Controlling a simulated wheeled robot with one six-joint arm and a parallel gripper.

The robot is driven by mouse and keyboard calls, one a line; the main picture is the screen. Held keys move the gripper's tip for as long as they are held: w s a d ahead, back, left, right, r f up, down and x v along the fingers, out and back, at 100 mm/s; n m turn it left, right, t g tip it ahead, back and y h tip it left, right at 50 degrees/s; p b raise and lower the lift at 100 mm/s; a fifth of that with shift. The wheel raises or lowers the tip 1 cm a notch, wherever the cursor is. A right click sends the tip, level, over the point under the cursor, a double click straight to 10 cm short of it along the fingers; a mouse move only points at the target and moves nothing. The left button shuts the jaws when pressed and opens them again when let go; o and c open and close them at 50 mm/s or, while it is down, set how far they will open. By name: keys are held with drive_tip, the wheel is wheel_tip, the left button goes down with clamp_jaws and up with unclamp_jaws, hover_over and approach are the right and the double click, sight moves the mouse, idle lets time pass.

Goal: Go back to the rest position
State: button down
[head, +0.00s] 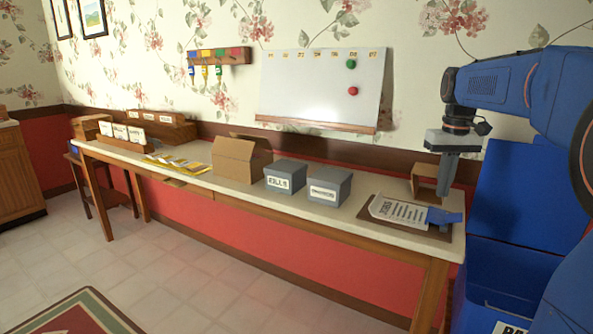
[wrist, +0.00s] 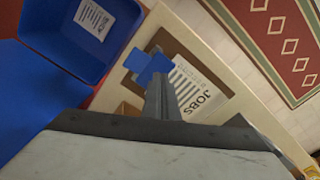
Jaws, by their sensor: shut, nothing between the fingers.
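My gripper (head: 447,176) hangs pointing down from my blue arm at the right of the head view, above the right end of the long table (head: 230,192). Its fingers are shut with nothing between them. In the wrist view the gripper (wrist: 157,78) shows in front of a clipboard with a sheet headed "JOBS" (wrist: 190,90). In the head view that sheet (head: 400,211) lies on a brown board on the table, with a blue piece at its right end. The gripper appears to be above the board, not touching it.
Two grey boxes (head: 329,188), an open cardboard box (head: 233,160) and yellow items (head: 178,164) stand along the table. A small wooden holder (head: 425,183) is behind the clipboard. A blue bin (wrist: 82,33) stands beside the table's right end.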

drive_tip(key=s+a+f+t, duration=0.1)
drive_tip(key=s+a+f, duration=0.2)
drive_tip(key=s+a, duration=0.35)
drive_tip(key=s+a+f+t, duration=0.1)
drive_tip(key=s+a+f, duration=0.15)
drive_tip(key=s, duration=0.65)
drive_tip(key=s+a+f+t, duration=0.2)
drive_tip(key=s+a+f, duration=0.3)
drive_tip(key=s+f, duration=0.6)
drive_tip(key=shift+s+f+n+t, duration=0.3)
drive_tip(key=shift+s+f+n, duration=0.1)
drive_tip(key=shift+s, duration=0.55)
drive_tip(key=shift+a+r, duration=0.1)
